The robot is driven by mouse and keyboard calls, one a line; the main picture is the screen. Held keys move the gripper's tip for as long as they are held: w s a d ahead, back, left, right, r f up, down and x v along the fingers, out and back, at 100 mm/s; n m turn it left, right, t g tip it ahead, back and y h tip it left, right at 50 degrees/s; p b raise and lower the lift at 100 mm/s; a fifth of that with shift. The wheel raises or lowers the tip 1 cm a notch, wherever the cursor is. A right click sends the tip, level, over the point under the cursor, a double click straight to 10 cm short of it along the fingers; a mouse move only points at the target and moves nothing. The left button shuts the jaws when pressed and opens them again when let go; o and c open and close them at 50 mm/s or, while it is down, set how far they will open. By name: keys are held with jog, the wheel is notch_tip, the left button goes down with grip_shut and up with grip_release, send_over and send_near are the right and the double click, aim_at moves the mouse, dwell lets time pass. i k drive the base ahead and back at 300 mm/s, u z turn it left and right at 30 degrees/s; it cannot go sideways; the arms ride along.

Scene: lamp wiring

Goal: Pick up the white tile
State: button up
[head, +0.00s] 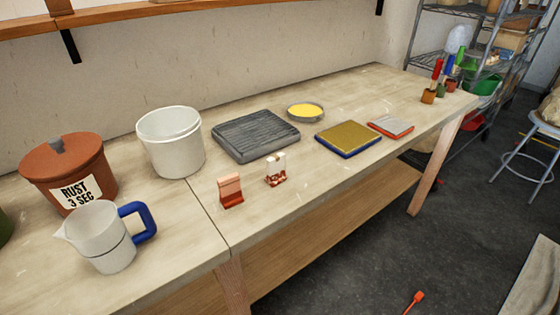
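Behind the white tile lies a dark ribbed slab (255,135). To the left stand a white bucket (170,145), a lidded "RUST 3 SEC" pot (68,172) and a blue-handled jug (105,238). To the right lies a gold-topped blue pad (347,137). Bench space before the tile is clear.

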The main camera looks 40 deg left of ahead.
aim_at(275, 163)
jog(key=u, duration=0.45)
jog(key=i, duration=0.75)
jog(key=u, duration=1)
jog(key=i, duration=0.25)
jog(key=u, duration=0.15)
